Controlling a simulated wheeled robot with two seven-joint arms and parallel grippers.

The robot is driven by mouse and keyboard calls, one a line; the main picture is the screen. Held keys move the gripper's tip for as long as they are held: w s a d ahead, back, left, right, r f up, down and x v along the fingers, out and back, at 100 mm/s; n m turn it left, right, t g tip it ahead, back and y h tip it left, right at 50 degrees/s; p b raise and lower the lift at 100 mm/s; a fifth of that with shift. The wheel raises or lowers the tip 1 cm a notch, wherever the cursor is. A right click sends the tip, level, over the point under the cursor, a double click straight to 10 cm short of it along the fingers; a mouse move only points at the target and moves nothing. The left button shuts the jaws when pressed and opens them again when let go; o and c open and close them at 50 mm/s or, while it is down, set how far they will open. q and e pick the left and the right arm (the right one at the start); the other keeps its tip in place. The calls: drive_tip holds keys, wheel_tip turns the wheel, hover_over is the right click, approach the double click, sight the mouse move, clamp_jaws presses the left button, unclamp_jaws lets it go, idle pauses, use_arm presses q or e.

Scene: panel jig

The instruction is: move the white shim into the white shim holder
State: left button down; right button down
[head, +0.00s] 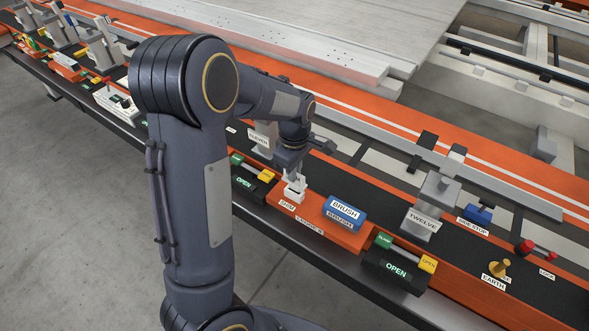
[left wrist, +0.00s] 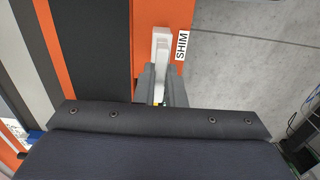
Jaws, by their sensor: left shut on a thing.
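My left gripper (head: 293,181) points down over the orange ledge beside the SHIM label (head: 287,204). It is shut on the white shim (head: 294,192), a small pale block at the fingertips. In the left wrist view the white shim (left wrist: 161,48) stands out beyond the fingers (left wrist: 161,82), over the orange strip and beside the SHIM label (left wrist: 182,46). I cannot make out the white shim holder apart from the shim, nor whether the shim touches the ledge. My right gripper is not in view.
A blue BRUSH block (head: 345,211) sits just right of the gripper. Green and yellow OPEN clamp units (head: 398,268) stand on both sides. The grey TWELVE post (head: 427,215) and a yellow EARTH knob (head: 499,268) are further right. A large metal panel (head: 330,40) lies behind.

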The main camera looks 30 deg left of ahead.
use_arm(q)
drive_tip(key=shift+f+b, duration=1.05)
drive_tip(key=shift+f, duration=0.6)
drive_tip(key=c, duration=1.4)
unclamp_jaws()
drive_tip(key=shift+c, duration=0.2)
drive_tip(key=shift+r, duration=0.1)
wheel_tip(320, 180, up, 8)
drive_tip(key=shift+f, duration=0.15)
drive_tip(key=s+d+r+m+t+h, duration=0.2)
drive_tip(key=s+m, duration=0.5)
drive_tip(key=s, duration=0.4)
drive_tip(key=s+d+r+m+t+h, duration=0.1)
drive_tip(key=s+d+r+m+t, duration=0.2)
drive_tip(key=s+d+m, duration=0.2)
drive_tip(key=s+m, duration=0.3)
drive_tip(key=s, duration=0.3)
drive_tip(key=shift+d+m+t+h, duration=0.15)
drive_tip(key=shift+m+t+h, duration=0.15)
drive_tip(key=shift+h, duration=0.1)
